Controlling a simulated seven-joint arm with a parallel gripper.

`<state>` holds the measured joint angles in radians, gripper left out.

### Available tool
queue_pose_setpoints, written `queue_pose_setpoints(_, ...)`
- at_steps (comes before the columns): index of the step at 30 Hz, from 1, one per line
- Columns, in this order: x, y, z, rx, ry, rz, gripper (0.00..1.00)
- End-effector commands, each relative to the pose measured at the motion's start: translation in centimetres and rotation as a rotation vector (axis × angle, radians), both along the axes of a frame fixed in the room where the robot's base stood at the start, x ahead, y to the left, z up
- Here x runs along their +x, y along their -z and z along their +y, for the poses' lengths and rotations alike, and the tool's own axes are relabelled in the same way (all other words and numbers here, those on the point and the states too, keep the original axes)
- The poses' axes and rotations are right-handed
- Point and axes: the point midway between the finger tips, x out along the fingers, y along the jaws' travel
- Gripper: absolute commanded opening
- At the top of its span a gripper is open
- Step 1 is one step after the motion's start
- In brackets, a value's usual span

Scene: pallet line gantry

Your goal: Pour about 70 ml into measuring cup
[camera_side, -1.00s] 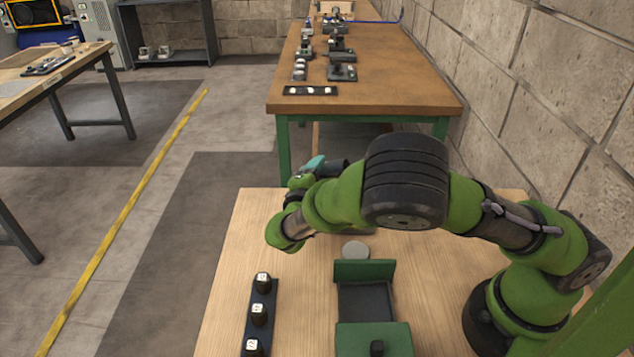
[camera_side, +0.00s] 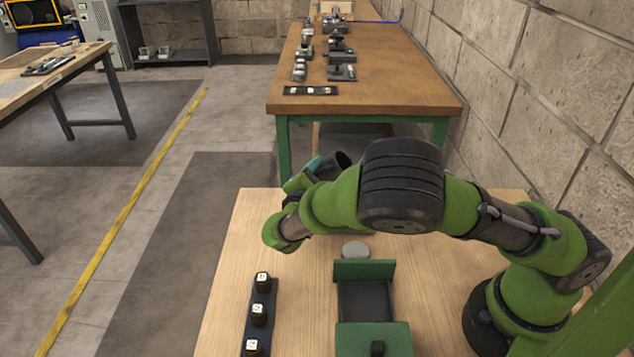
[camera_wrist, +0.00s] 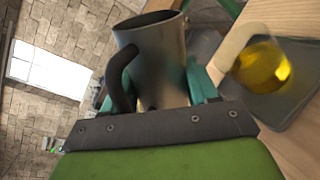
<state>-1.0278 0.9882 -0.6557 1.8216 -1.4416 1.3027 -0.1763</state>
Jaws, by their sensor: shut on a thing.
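A grey metal jug (camera_wrist: 158,60) with a black handle is in my gripper (camera_wrist: 155,90), its open mouth facing up in the wrist view. The teal fingers are shut on it. In the side view the jug (camera_side: 335,162) shows as a dark cylinder, tilted, with its mouth to the upper right, beside a teal finger of my gripper (camera_side: 314,163). A clear rounded vessel with yellow liquid (camera_wrist: 262,68) stands on a dark tray at the right of the wrist view, apart from the jug. Whether it is the measuring cup, I cannot tell. My arm hides this area in the side view.
On the near wooden table (camera_side: 225,315) are a black strip (camera_side: 262,290) with dark knobs, a green fixture (camera_side: 372,340) and a grey disc (camera_side: 355,249). A second bench (camera_side: 400,85) with several small devices stands behind.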

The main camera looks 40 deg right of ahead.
Motion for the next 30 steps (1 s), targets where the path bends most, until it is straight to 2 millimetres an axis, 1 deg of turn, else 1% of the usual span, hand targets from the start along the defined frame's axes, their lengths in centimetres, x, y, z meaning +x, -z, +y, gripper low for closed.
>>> queue_pose_setpoints(18, 0.0, 0.0, 0.0, -0.004, 0.0, 0.005, 0.18)
queue_pose_setpoints(25, 0.1, -0.2, 0.0, -0.082, 0.0, 0.135, 0.18)
queue_pose_setpoints(27, 0.4, 0.5, 0.3, -0.11, -0.001, 0.183, 0.18)
queue_pose_setpoints(30, 0.7, 1.0, 0.4, -0.137, -0.002, 0.231, 0.18)
